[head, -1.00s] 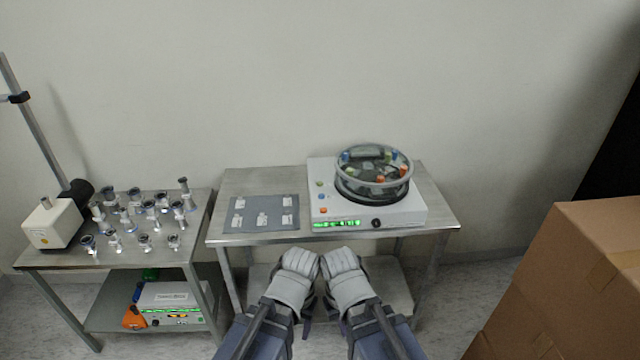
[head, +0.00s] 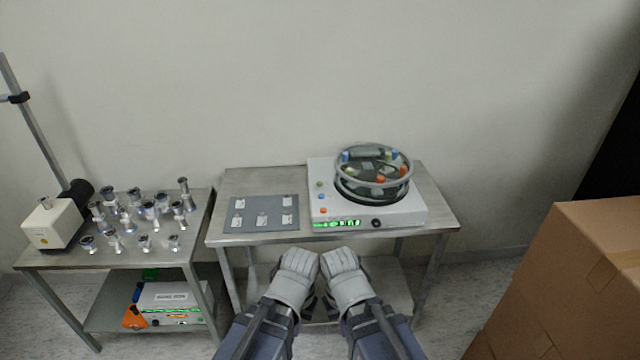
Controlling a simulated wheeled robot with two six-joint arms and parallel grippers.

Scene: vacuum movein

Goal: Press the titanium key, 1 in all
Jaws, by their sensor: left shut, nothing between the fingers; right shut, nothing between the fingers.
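A white console box (head: 413,208) stands on the right part of the middle steel table, with a round glass-walled chamber (head: 373,175) on top. A green key (head: 320,184), a blue key (head: 322,197) and an orange key (head: 323,211) sit in a column on the box's left side. Any key labels are too small to read, so I cannot tell which is titanium. A lit green display (head: 337,223) is on its front edge. My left gripper (head: 299,257) and my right gripper (head: 339,257) are shut and empty, side by side in front of the table, touching nothing.
A grey mat (head: 264,208) with several small pale pieces lies left of the box. A side table (head: 60,262) at left carries several metal fittings (head: 145,208) and a white pump (head: 50,224). Cardboard boxes (head: 580,260) stand at right. The middle table's left edge strip is clear.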

